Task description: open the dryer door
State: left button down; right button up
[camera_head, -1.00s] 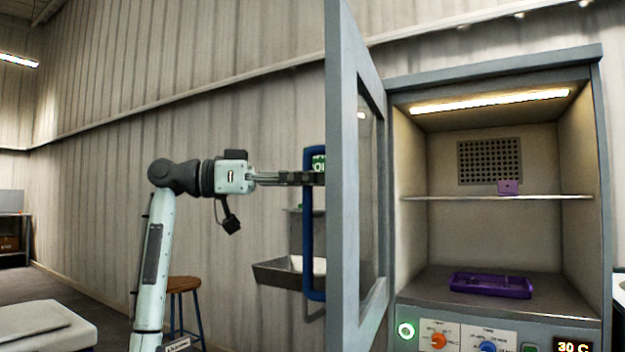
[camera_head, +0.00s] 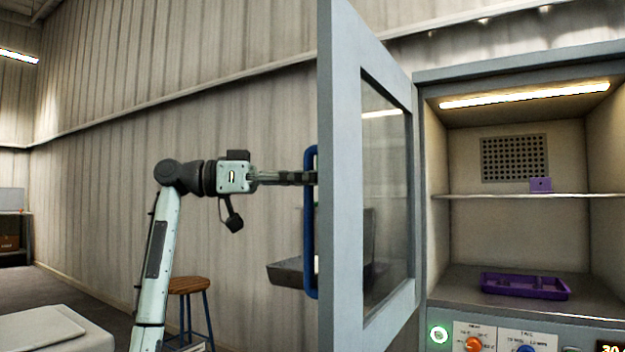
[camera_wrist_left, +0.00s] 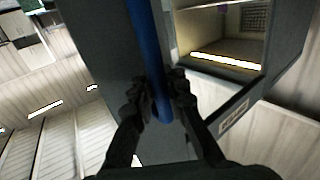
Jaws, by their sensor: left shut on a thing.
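The dryer door (camera_head: 340,200) is a grey frame with a glass pane, standing swung wide open at the left of the dryer cabinet (camera_head: 520,75). Its blue bar handle (camera_head: 309,240) runs upright on the door's outer side, partly hidden by the door edge. My left gripper (camera_head: 312,178) reaches in from the left to the handle. In the left wrist view, both fingers (camera_wrist_left: 160,100) close around the blue handle (camera_wrist_left: 147,50), and the door (camera_wrist_left: 100,60) lies behind it. My right gripper is in neither view.
Inside the dryer, a purple tray (camera_head: 525,286) sits on the floor and a small purple piece (camera_head: 540,185) on the wire shelf (camera_head: 470,195). A sink (camera_head: 288,272) is on the wall behind the handle. A stool (camera_head: 188,287) stands beside my left arm.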

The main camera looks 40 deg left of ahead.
pick_arm(q)
jog(key=shift+s, duration=0.15)
jog(key=c, duration=1.6)
grip_release()
jog(key=shift+s+a, duration=0.15)
jog(key=shift+s, duration=0.05)
jog(key=shift+o, duration=0.6)
jog(key=shift+w, duration=0.15)
jog(key=v, duration=1.2)
